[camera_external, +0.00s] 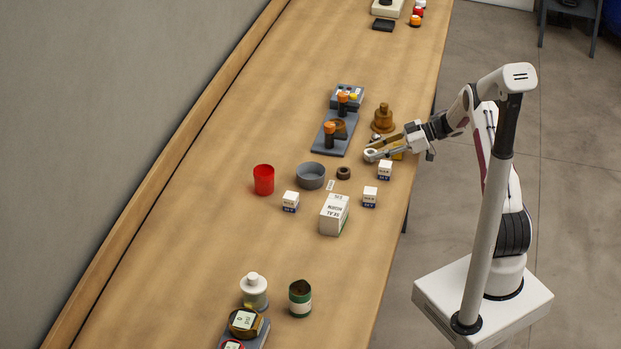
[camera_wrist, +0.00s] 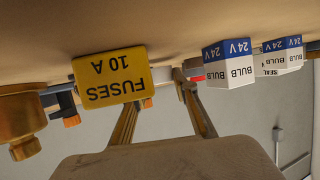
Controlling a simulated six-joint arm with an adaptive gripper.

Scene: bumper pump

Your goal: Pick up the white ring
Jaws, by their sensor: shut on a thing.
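The white ring (camera_external: 370,155) is at the tips of my gripper (camera_external: 374,153) in the external view, small and pale, close to the table top. My gripper is shut on it, reaching in from the right. In the wrist view my gripper's fingers (camera_wrist: 162,92) stretch away from the camera.
The yellow fuses box (camera_wrist: 110,76) stands close beside my fingers. White bulb boxes (camera_external: 385,170) stand just in front, with a brown bell-shaped part (camera_external: 383,118) behind. A grey bowl (camera_external: 310,176) and red cup (camera_external: 263,180) stand left.

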